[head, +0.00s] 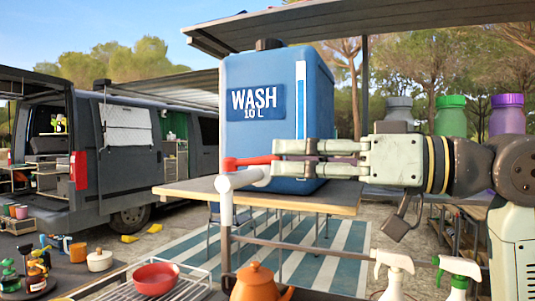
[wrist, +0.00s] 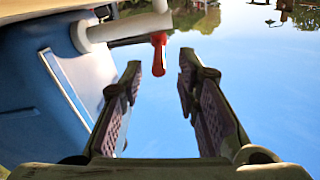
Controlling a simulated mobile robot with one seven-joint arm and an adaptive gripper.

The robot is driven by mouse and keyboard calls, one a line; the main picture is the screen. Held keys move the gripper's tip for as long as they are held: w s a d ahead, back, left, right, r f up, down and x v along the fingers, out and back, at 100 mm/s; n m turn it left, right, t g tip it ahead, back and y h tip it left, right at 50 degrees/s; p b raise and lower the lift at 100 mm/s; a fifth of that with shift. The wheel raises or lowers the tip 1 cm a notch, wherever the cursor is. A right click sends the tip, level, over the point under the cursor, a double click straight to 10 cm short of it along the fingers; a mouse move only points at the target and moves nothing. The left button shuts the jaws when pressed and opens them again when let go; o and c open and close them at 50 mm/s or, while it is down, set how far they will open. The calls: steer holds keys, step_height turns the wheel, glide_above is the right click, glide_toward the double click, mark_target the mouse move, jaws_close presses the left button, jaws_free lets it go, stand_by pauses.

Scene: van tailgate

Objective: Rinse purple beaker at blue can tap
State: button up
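The blue can (head: 262,110), marked WASH 10 L, stands on a wooden tabletop. Its tap has a white pipe (head: 226,195) with a downturned spout and a red lever (head: 250,161). My gripper (head: 274,157) is level in front of the can, its fingers apart and pointing left at the lever. In the wrist view my gripper (wrist: 157,68) is open and empty, with the red lever (wrist: 159,55) just beyond and between the fingertips. A purple-topped container (head: 507,115) stands at the far right; I cannot tell whether it is the purple beaker. No beaker shows under the spout.
An orange pot (head: 257,283), a red pan (head: 156,278) on a wire rack and two spray bottles (head: 393,272) stand in the foreground. Green (head: 450,116) and grey (head: 398,109) containers stand behind my arm. Small cups (head: 21,212) stand far left near the van (head: 125,160).

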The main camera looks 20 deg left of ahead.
mark_target(267, 160)
steer(key=a, duration=0.4)
steer(key=shift+w+a+p, duration=0.2)
steer(key=shift+a+p, duration=0.15)
steer(key=shift+a, duration=0.05)
jaws_close()
stand_by(0.5)
